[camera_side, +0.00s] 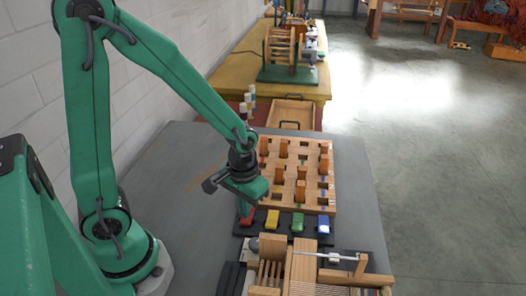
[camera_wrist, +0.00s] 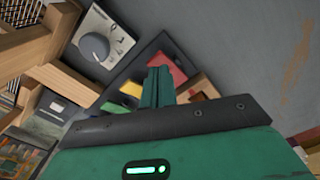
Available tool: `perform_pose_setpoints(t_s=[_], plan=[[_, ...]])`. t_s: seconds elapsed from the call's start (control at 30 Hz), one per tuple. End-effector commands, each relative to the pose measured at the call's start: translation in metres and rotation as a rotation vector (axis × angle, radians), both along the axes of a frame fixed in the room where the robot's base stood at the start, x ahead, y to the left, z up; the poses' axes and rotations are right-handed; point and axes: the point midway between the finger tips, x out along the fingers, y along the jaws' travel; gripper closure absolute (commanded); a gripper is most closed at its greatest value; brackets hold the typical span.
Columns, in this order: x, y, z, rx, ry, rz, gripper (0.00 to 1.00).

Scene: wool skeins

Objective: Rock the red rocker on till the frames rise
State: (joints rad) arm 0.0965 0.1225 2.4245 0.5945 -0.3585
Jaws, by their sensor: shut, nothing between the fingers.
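The red rocker (camera_side: 248,220) is at the left end of a dark strip, followed by yellow (camera_side: 272,219), green (camera_side: 297,222) and blue (camera_side: 323,226) rockers. My gripper (camera_side: 245,207) is shut and empty, pointing down at the red rocker, its tips at or just above it; I cannot tell whether they touch. In the wrist view the shut fingers (camera_wrist: 158,88) partly cover the red rocker (camera_wrist: 170,67). I cannot tell which way the red rocker is tilted. The wooden loom with its frames (camera_side: 302,268) stands in front of the strip; whether any frame is raised is unclear.
A wooden board with upright orange pegs (camera_side: 329,190) lies just behind the rockers. A grey panel with a round knob (camera_wrist: 95,45) shows in the wrist view. A drawer-like wooden tray (camera_side: 291,112) and a yellow table (camera_side: 235,80) are farther back. The grey tabletop at left is clear.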

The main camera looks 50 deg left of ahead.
Motion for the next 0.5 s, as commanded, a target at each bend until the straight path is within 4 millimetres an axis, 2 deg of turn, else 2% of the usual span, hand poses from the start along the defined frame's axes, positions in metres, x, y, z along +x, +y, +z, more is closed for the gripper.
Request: perform_pose_setpoints(t_s=[0.5], plan=[[-0.0001,0.0,-0.0034,0.0,0.001,0.0,1.0]])
